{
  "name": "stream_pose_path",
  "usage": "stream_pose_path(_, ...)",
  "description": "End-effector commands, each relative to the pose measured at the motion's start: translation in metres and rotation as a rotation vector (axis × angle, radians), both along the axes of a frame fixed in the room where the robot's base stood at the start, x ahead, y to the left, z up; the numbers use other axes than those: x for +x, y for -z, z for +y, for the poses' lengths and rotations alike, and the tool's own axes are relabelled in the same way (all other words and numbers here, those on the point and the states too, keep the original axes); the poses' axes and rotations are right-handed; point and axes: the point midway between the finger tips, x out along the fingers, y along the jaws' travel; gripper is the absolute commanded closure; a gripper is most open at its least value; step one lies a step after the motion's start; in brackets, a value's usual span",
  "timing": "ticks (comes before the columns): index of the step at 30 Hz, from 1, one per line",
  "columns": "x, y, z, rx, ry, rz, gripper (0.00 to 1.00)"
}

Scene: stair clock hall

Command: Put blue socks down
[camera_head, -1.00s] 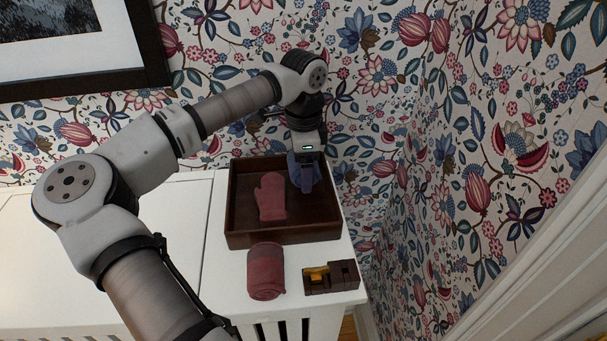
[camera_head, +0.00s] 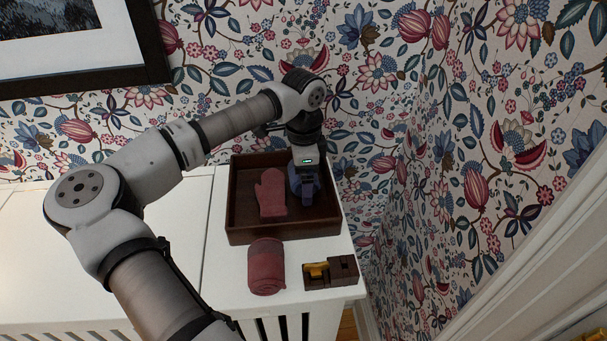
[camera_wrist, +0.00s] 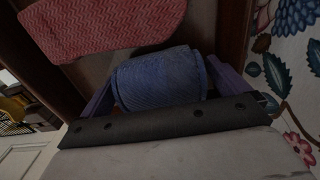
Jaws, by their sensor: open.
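The blue socks (camera_wrist: 160,80) are a rolled bundle. In the wrist view they lie between my gripper's two purple fingers, inside the dark wooden tray (camera_head: 240,232). In the head view the socks (camera_head: 294,182) are mostly hidden behind my gripper (camera_head: 306,200), at the right side of the tray. My gripper also shows in the wrist view (camera_wrist: 165,92). Its jaws are open around the socks; I cannot tell whether a finger still touches them.
A red mitten (camera_head: 271,193) lies in the tray left of the socks. On the white cabinet top (camera_head: 160,235), a red rolled bundle (camera_head: 266,266) and a brown holder with a yellow part (camera_head: 331,272) stand in front of the tray. Patterned walls close in behind and right.

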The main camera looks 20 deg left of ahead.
Motion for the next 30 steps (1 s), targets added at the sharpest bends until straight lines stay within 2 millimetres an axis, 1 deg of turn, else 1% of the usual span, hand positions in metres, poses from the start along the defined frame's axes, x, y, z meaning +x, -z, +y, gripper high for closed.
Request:
stream_pose_path(5,0.0,-0.007,0.0,0.002,-0.001,-0.001,0.0)
stream_pose_path(8,0.001,-0.022,0.001,0.003,-0.001,-0.004,0.0)
stream_pose_path(15,0.0,-0.076,0.0,0.004,-0.001,-0.004,0.0)
stream_pose_path(18,0.001,-0.095,0.0,0.002,-0.001,-0.003,0.0)
stream_pose_path(21,0.0,-0.109,0.0,0.002,-0.002,-0.001,0.0)
stream_pose_path(25,0.0,-0.12,0.0,0.001,0.0,-0.001,0.0)
stream_pose_path(30,0.0,-0.123,0.0,0.0,0.001,0.001,0.0)
